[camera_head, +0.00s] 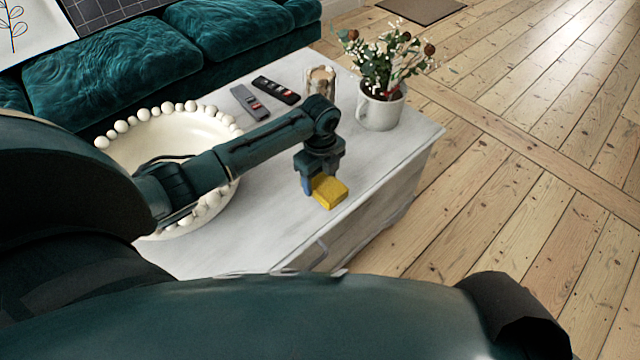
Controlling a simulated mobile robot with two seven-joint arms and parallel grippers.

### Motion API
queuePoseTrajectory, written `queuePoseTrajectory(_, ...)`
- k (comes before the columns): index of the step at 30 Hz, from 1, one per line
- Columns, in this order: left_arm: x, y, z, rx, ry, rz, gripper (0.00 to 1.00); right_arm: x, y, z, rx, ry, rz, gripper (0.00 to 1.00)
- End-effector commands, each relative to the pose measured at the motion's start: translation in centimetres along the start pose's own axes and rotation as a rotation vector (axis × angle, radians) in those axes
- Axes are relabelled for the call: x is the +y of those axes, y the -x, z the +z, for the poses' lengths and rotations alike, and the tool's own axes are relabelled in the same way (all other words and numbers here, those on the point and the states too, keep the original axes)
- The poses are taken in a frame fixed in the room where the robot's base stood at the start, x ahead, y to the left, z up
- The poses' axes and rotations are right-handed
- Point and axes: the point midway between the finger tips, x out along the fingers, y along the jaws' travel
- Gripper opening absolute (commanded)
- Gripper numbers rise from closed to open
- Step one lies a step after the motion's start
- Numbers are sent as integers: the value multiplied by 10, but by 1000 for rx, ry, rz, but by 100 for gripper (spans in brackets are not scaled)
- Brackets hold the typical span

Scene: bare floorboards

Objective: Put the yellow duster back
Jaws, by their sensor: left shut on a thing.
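The yellow duster (330,193) is a small yellow block with a blue part on its left side. It is at the white table's right part, near the front edge. My left gripper (318,180) points down over it and is shut on it. I cannot tell whether the duster touches the tabletop or is held just above it. My right gripper is not in view.
The white table (275,215) holds a beaded bowl (125,150), two remotes (248,102), a glass jar (320,82) and a white mug of flowers (381,108). A teal sofa (130,65) stands behind. Bare floorboards (530,180) lie open to the right.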

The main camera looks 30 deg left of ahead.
Motion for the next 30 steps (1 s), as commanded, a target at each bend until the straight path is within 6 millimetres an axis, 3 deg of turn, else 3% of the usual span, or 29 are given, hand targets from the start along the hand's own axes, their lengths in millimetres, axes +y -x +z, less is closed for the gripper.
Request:
queuePoseTrajectory(1,1,-12,0,1,0,3,38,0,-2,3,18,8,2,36)
queuePoseTrajectory(3,0,-17,0,1,-1,1,38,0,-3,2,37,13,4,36)
queuePoseTrajectory(13,0,-18,0,0,0,1,38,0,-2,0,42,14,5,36)
queuePoseTrajectory(14,0,-19,0,0,0,1,60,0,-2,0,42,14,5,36)
queuePoseTrajectory(21,0,-18,0,0,0,0,80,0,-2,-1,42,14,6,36)
queuePoseTrajectory(30,0,-15,0,0,0,-1,81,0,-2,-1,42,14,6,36)
